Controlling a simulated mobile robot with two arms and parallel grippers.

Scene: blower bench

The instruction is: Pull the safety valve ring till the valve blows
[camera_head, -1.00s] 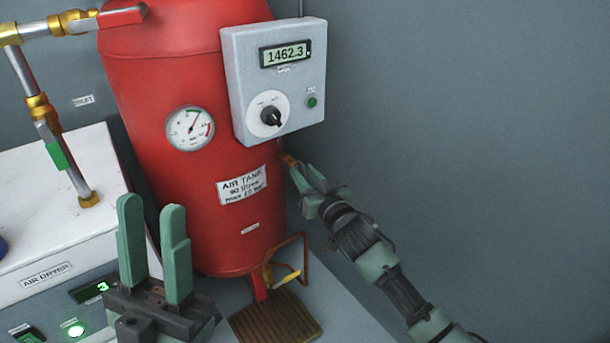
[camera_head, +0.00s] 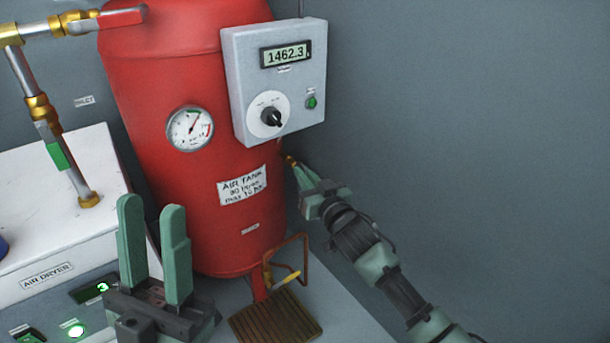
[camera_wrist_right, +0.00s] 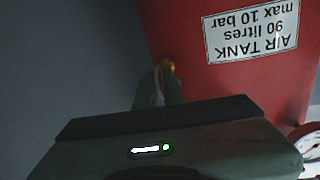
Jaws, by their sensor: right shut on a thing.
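The red air tank (camera_head: 170,90) stands in the middle of the head view. A small brass safety valve (camera_head: 290,160) sticks out of its right side, below the grey control box. It also shows as a brass spot in the right wrist view (camera_wrist_right: 168,65). My right gripper (camera_head: 299,174) is at the valve, its fingers shut on the valve's ring. My left gripper (camera_head: 152,208) is open and empty, fingers up, in front of the tank's lower left. The tank's pressure gauge (camera_head: 190,128) has its needle pointing to the upper right.
The grey control box (camera_head: 240,90) reads 1462.3, with a knob and a green button. The white air dryer (camera_head: 50,215) stands at left. A brown grate (camera_head: 275,318) and a yellow-handled drain valve (camera_head: 285,280) are below the tank. The wall at right is clear.

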